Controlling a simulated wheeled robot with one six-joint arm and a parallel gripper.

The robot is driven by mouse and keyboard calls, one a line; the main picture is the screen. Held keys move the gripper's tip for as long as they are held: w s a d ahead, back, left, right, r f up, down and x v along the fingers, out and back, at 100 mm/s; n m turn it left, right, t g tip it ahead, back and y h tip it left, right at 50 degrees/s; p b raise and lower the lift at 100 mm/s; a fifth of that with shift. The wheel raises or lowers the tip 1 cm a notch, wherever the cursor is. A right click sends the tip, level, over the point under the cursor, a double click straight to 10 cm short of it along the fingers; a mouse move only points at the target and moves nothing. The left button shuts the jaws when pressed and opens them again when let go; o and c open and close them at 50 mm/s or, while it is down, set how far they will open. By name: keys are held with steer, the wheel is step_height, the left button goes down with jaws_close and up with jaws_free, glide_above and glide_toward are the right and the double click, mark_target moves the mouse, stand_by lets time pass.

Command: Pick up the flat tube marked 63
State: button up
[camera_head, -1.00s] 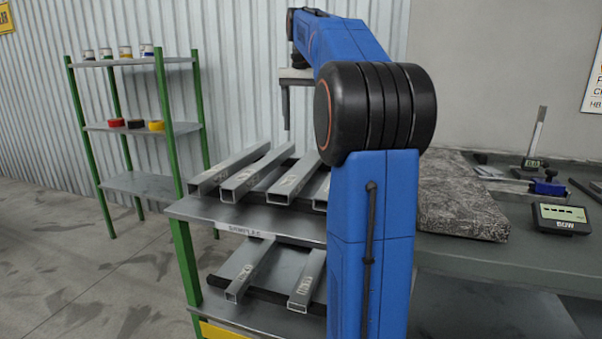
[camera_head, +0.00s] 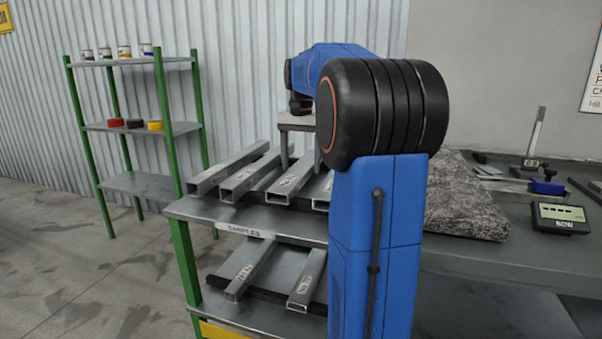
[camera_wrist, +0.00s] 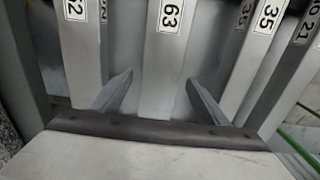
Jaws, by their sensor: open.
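The flat tube marked 63 (camera_wrist: 160,75) is a grey bar with a white number label, running up the middle of the wrist view. My gripper (camera_wrist: 159,78) is open and empty, with one finger on each side of this tube in that view. Whether the fingertips reach down beside it or are still above it, I cannot tell. In the head view my gripper (camera_head: 300,168) points down over the tubes on the upper shelf (camera_head: 225,214). The labels there are too small to read, so I cannot pick out 63. My arm hides the shelf's right part.
Close neighbours in the wrist view are a tube (camera_wrist: 82,60) on the left, its label partly cut off, and a tube marked 35 (camera_wrist: 250,55) on the right. Two tubes (camera_head: 251,268) lie on the lower shelf. A granite-like slab (camera_head: 465,200) is at right.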

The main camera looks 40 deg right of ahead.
steer(key=shift+f, duration=0.55)
steer(key=c, duration=1.6)
